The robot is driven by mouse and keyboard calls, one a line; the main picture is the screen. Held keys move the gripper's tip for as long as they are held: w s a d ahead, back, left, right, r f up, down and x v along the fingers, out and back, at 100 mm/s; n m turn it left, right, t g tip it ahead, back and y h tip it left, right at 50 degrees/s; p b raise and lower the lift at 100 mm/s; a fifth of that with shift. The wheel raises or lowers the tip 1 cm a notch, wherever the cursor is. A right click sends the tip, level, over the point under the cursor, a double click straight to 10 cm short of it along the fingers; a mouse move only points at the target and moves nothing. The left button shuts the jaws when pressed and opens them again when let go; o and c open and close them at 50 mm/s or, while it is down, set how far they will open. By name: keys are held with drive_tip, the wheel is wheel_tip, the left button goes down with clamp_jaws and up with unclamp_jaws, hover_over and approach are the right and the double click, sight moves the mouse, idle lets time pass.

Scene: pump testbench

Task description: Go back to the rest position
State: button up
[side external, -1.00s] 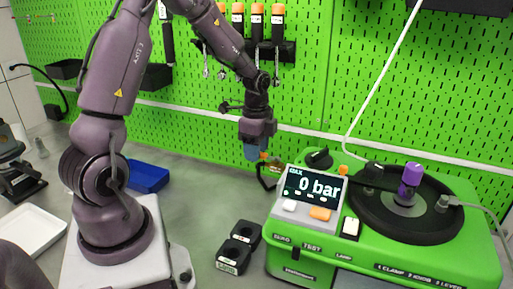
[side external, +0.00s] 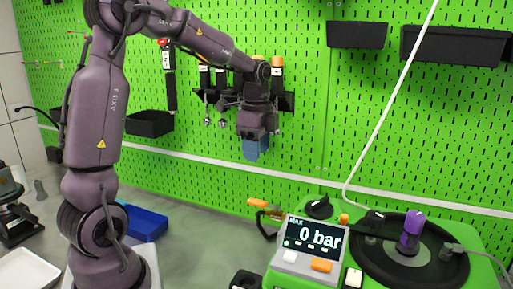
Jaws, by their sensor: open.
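My gripper (side external: 256,150) hangs pointing down in front of the green pegboard, high above the bench. Its blue fingers are at the bottom and hold nothing that I can see; the gap between them is hard to make out at this size. The green pump testbench (side external: 440,232) stands at the lower right. Its display (side external: 312,238) reads "MAX 0 bar". A purple knob (side external: 411,231) stands upright on the black round plate.
An orange-handled tool (side external: 262,204) lies on the bench behind the display. A black holder (side external: 246,280) is partly cut off at the bottom edge. A blue bin (side external: 146,222) stands behind my base. Tools and black bins (side external: 150,123) hang on the pegboard.

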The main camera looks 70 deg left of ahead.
idle(0.5)
drive_tip(key=s+d+r+n+t, duration=0.2)
drive_tip(key=s+d+n, duration=0.2)
drive_tip(key=s+d, duration=0.2)
drive_tip(key=s+d+r+n+t, duration=0.3)
drive_tip(key=s+d+n, duration=0.2)
drive_tip(key=d, duration=0.6)
drive_tip(key=shift+s+r+t, duration=0.2)
drive_tip(key=shift+s+t, duration=0.1)
drive_tip(key=shift+s, duration=0.8)
